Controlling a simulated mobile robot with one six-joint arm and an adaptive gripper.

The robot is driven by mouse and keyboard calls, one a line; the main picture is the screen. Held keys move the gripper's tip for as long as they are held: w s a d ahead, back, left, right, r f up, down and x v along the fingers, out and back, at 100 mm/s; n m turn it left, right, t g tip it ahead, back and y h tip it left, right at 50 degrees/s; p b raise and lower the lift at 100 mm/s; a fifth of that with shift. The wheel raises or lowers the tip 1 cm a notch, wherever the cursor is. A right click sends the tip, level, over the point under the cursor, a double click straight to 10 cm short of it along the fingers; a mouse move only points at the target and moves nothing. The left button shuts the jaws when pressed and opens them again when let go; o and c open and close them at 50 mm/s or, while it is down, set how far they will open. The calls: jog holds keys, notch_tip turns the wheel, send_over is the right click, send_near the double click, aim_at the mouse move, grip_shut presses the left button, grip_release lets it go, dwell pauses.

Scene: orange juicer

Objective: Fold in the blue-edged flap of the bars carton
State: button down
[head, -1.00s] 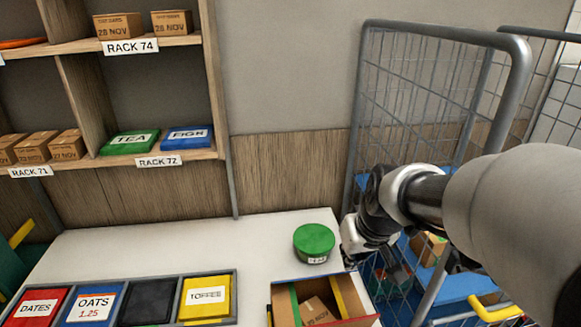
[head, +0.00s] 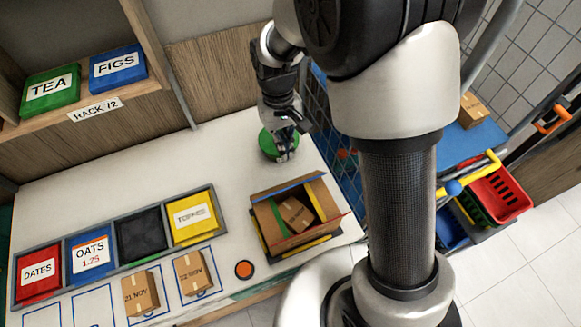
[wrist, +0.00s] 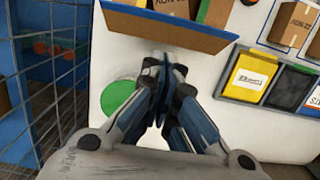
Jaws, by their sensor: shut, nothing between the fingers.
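The open bars carton (head: 262,218) stands on the white table at right of centre, with a small brown box (head: 295,213) inside. Its blue-edged flap (head: 284,188) is on the far side, facing my gripper, and sticks up and outward. In the wrist view the blue-edged flap (wrist: 175,28) crosses the top as a tan panel. My gripper (head: 283,156) points down behind the carton, beside the green round tin (head: 268,146). In the wrist view my gripper (wrist: 164,66) is shut and empty, its fingertips close to the flap; I cannot tell whether they touch.
Small boxes (head: 140,293) and an orange button (head: 244,269) are in front. A wire cage (wrist: 60,60) stands beside the table. White table behind the bins is clear.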

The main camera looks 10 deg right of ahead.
jog(key=s+f, duration=0.1)
jog(key=f, duration=0.3)
jog(key=s+f, duration=0.1)
jog(key=f, duration=0.1)
jog(key=shift+s+d+f, duration=0.25)
jog(key=shift+s+d, duration=0.1)
jog(key=shift+d, duration=0.05)
jog(key=shift+s+d+f, duration=0.1)
jog(key=shift+s+f, duration=0.2)
jog(key=shift+f, duration=0.05)
jog(key=shift+f+b, duration=0.15)
jog(key=shift+b, duration=0.4)
